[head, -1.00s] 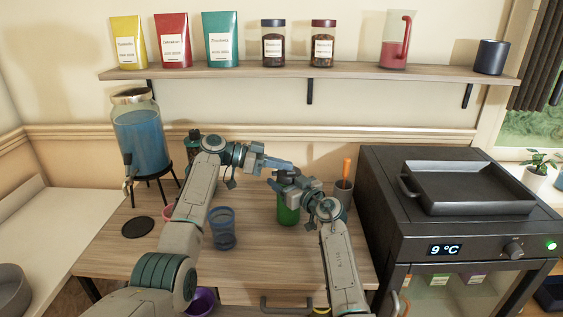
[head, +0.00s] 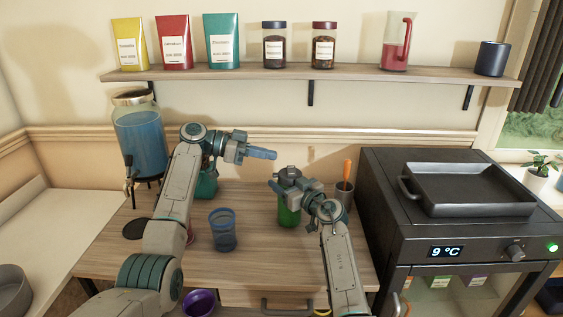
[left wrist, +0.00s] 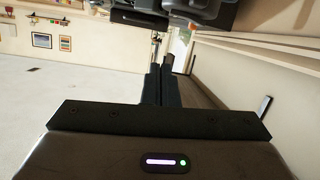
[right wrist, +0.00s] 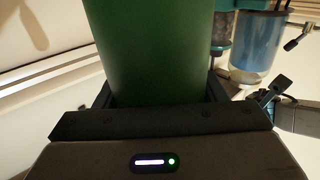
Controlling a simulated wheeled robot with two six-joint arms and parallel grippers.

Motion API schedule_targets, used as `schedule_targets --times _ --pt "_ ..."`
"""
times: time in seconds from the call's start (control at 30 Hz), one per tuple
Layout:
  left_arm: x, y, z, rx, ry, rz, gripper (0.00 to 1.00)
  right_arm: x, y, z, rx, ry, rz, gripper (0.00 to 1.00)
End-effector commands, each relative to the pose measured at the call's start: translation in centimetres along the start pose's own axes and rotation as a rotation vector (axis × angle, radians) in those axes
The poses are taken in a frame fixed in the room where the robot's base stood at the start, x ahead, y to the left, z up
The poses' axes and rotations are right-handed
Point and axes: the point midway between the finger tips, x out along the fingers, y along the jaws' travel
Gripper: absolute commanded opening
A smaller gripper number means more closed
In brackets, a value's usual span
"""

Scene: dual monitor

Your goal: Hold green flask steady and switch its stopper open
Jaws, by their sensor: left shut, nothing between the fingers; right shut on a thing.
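The green flask (head: 289,215) stands upright on the wooden counter, and it fills the upper middle of the right wrist view (right wrist: 150,50). My right gripper (head: 285,190) is shut around its upper body. The flask's dark grey top (head: 289,172) shows just above the right gripper; I cannot tell whether the stopper is open. My left gripper (head: 272,154) is above and slightly left of the flask, apart from it. Its fingers (left wrist: 162,82) are together with nothing between them.
A blue cup (head: 222,232) stands left of the flask. A grey cup with an orange-handled tool (head: 344,188) stands to the right, beside the black oven-like appliance (head: 450,245). A blue drink dispenser (head: 140,140) is at the back left. A shelf (head: 330,74) runs above.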

Motion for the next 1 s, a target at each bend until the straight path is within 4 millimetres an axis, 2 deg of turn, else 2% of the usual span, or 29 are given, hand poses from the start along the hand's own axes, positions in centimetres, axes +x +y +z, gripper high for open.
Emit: schedule_targets --times 0.1,0.3,0.77,0.8,0.9,0.93,1.0 --pt "-2.5 0.1 0.0 0.002 -0.001 -0.003 0.00 0.0 0.0 0.0 0.000 0.000 0.000 0.18" --pt "-4.8 0.3 0.0 0.001 0.000 0.000 0.00 0.0 0.0 0.0 0.000 0.000 0.000 0.18" --pt "-5.3 0.3 0.0 0.001 0.000 0.000 0.00 0.0 0.0 0.0 0.000 0.000 0.000 0.18" --pt "-5.3 0.3 0.0 0.001 0.000 0.001 0.00 0.0 0.0 0.0 -0.001 0.000 0.000 0.66" --pt "-5.3 0.3 0.0 0.001 0.000 0.000 0.00 0.0 0.0 0.0 0.000 0.000 0.000 0.86" --pt "-5.3 0.3 0.0 0.001 0.000 0.001 0.00 0.0 0.0 0.0 0.000 0.000 0.000 0.90" --pt "-5.3 0.3 0.0 0.001 0.000 0.001 0.00 0.0 0.0 0.0 0.000 0.000 0.000 0.90"
